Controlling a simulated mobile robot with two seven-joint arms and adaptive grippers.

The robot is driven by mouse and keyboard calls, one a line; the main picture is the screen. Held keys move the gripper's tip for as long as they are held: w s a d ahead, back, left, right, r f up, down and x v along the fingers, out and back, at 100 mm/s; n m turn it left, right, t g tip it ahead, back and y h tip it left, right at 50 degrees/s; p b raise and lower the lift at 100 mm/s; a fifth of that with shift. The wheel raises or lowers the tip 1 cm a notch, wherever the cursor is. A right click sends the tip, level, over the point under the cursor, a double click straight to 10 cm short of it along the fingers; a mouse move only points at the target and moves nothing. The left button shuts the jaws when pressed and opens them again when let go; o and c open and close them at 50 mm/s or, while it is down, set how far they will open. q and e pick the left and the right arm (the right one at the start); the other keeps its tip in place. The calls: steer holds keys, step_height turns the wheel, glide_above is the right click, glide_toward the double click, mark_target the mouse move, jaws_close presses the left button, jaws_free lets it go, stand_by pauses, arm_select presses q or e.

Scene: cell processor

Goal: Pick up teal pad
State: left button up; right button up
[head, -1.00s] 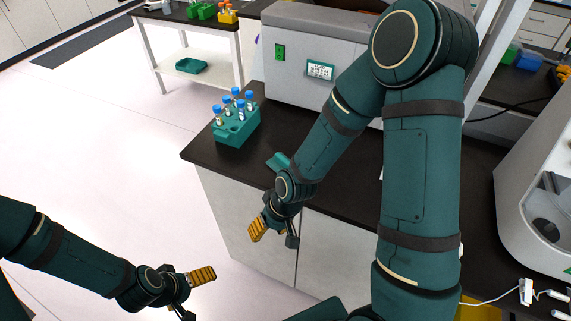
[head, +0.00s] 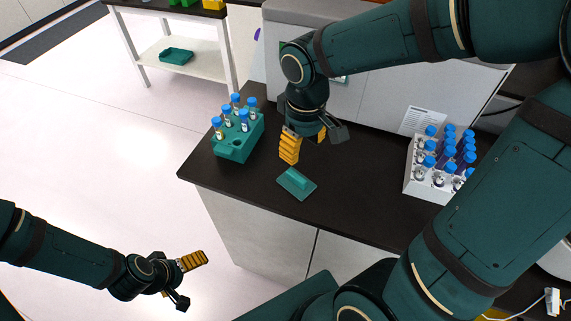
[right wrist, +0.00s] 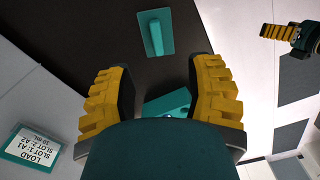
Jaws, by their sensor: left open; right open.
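The teal pad (head: 296,184) is a flat plate with a raised bar on top, lying on the black counter. It also shows in the right wrist view (right wrist: 155,33), beyond the fingers. My right gripper (head: 306,146) is open and empty, pointing down just behind the pad and above the counter, apart from it. Its yellow fingers stand wide apart in the right wrist view (right wrist: 165,95). My left gripper (head: 188,280) is open and empty, off the front left of the counter over the floor.
A teal rack (head: 236,147) with several blue-capped tubes stands left of the pad; part of it shows between my right fingers. A white rack (head: 411,185) of blue-capped tubes stands at right. The black counter (head: 365,190) is clear between pad and white rack. A grey machine stands behind.

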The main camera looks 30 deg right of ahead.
mark_target(299, 178)
steer(key=f+b, duration=0.2)
steer(key=f, duration=0.7)
steer(key=shift+w+f, duration=0.1)
steer(key=shift+w, duration=0.1)
steer(key=f, duration=0.1)
steer(key=f+b, duration=0.1)
steer(key=f, duration=0.1)
steer(key=shift+w+d+f, duration=0.25)
steer(key=shift+w+f, duration=0.05)
steer(key=shift+w, duration=0.1)
arm_select(q)
steer(key=shift+s+d+f, duration=0.1)
steer(key=shift+s+f, duration=0.1)
steer(key=shift+f, duration=0.65)
steer(key=shift+s+f, duration=0.2)
steer(key=shift+f, duration=0.65)
arm_select(e)
steer(key=shift+f, duration=0.55)
steer(key=shift+o, duration=0.2)
jaws_close()
